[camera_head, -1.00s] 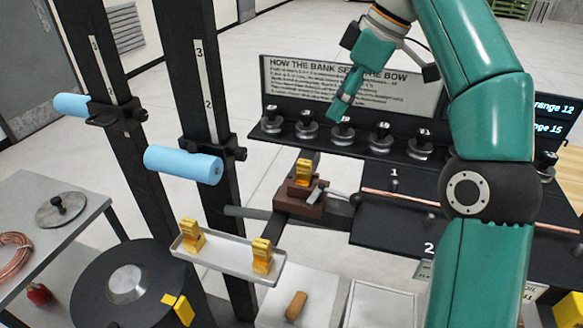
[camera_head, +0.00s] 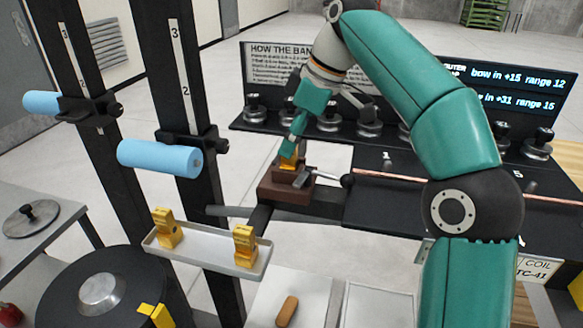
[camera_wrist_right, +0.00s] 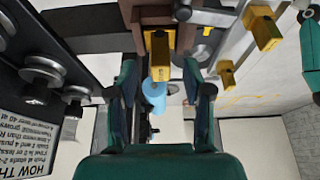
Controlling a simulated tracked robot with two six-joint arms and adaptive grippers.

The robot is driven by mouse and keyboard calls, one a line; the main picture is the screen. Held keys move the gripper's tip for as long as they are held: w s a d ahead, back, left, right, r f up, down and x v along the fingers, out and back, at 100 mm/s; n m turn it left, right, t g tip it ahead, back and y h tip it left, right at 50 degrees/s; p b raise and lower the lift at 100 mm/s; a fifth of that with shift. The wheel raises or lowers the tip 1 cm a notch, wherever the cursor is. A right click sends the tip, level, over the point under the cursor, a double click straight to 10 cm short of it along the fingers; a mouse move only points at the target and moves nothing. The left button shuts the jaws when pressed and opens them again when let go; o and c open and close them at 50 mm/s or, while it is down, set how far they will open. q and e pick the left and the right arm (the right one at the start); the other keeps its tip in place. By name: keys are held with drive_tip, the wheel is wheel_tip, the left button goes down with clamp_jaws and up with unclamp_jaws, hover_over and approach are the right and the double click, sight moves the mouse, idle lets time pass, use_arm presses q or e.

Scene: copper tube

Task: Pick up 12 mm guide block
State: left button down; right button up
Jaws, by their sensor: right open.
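Three yellow guide blocks show; no size marking is readable, so I cannot tell which is the 12 mm one. One guide block (camera_head: 288,161) sits on a brown holder (camera_head: 285,187); it also shows in the right wrist view (camera_wrist_right: 158,56). Two others, a left block (camera_head: 167,228) and a right block (camera_head: 244,245), stand on a pale tray (camera_head: 205,254). My right gripper (camera_head: 293,150) is at the holder's block, partly covering it in the head view. In the right wrist view its fingers (camera_wrist_right: 163,92) are apart, with that block just beyond and between them. My left gripper is out of view.
Several metal weights (camera_head: 328,117) stand on a black shelf behind the holder. A copper tube (camera_head: 390,176) runs to the right. Two dark columns carry blue rollers (camera_head: 160,158) at left. A black-knobbed lever (camera_head: 346,181) sticks out beside the holder.

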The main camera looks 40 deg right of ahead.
drive_tip(key=shift+x, duration=1.05)
clamp_jaws()
drive_tip(key=shift+r, duration=0.1)
